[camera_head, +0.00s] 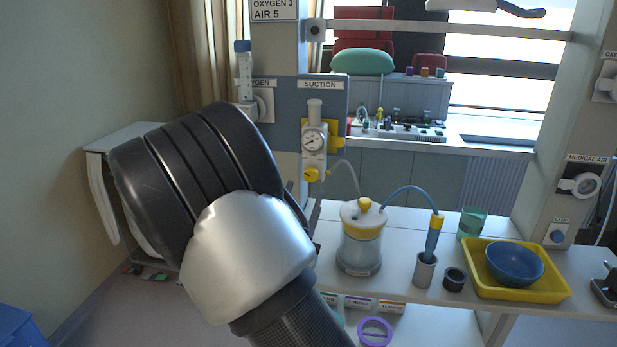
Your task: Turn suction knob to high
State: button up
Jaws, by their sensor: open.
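The suction unit (314,150) hangs on the blue-grey wall rail under a SUCTION label, with a round white gauge. Its yellow knob (311,174) is at the bottom of the unit; its setting is too small to read. My black and silver arm fills the left and centre foreground. Just past its right edge, below the knob, small dark parts of my gripper (315,212) show. The rest is hidden behind the arm. The gripper is open, and I see nothing held. I cannot tell how far it is from the knob.
A clear tube runs from the unit to a yellow-lidded canister (361,240) on the white counter. A blue hose leads to a wand in a grey holder (424,270). A yellow tray (480,286) with a blue bowl (514,263) stands right. An oxygen flowmeter (244,75) is left of the unit.

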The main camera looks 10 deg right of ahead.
aim_at(310, 177)
jog(key=x, duration=0.5)
jog(key=shift+p, duration=0.35)
jog(key=c, duration=1)
jog(key=shift+c, duration=0.2)
